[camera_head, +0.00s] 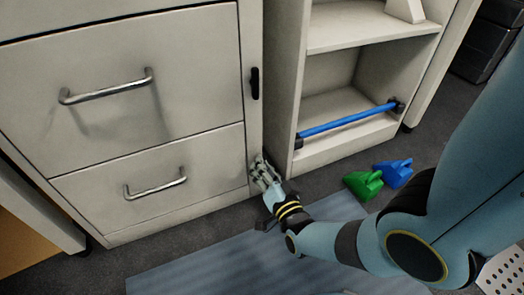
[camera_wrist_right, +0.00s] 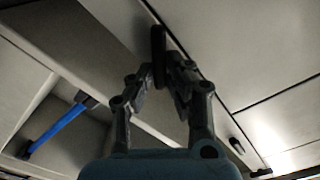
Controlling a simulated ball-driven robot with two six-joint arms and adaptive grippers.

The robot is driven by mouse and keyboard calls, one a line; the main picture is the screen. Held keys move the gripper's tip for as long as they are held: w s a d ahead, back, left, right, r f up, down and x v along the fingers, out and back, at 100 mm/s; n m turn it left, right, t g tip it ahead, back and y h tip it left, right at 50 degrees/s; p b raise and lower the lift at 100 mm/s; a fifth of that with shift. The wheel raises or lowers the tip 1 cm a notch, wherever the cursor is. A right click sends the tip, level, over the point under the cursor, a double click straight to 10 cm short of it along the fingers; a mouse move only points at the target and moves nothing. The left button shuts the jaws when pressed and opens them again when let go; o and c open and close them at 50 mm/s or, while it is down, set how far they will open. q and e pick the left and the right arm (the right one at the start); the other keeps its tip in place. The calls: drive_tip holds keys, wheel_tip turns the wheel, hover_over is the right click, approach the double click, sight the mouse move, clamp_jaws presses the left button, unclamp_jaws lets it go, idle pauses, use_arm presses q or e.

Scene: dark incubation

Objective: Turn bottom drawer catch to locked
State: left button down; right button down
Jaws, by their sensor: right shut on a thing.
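The bottom drawer (camera_head: 150,185) is shut in the pale cabinet and has a metal bar handle (camera_head: 155,187). My right gripper (camera_head: 260,170) is at the cabinet's right edge strip, beside this drawer. In the right wrist view its fingers (camera_wrist_right: 164,75) are closed on a dark, long catch (camera_wrist_right: 157,42), which sticks out past the fingertips. In the head view the fingers hide this catch, and I cannot tell its exact turn. My left gripper is not in view.
A black upright catch (camera_head: 254,83) sits higher on the edge strip, beside the upper drawer (camera_head: 120,75). To the right are an open shelf (camera_head: 350,105) with a blue bar (camera_head: 345,122), and green (camera_head: 363,184) and blue (camera_head: 393,173) objects on the floor. A blue-grey mat (camera_head: 230,262) lies in front.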

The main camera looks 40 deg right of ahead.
drive_tip(key=m, duration=0.6)
drive_tip(key=f+m, duration=0.1)
drive_tip(key=m, duration=0.3)
drive_tip(key=shift+s+d, duration=0.1)
drive_tip(key=shift+d, duration=0.2)
drive_tip(key=shift+m, duration=0.4)
drive_tip(key=c, duration=1.4)
unclamp_jaws()
drive_tip(key=shift+f, duration=0.1)
drive_tip(key=shift+o, duration=0.4)
wheel_tip(320, 180, up, 10)
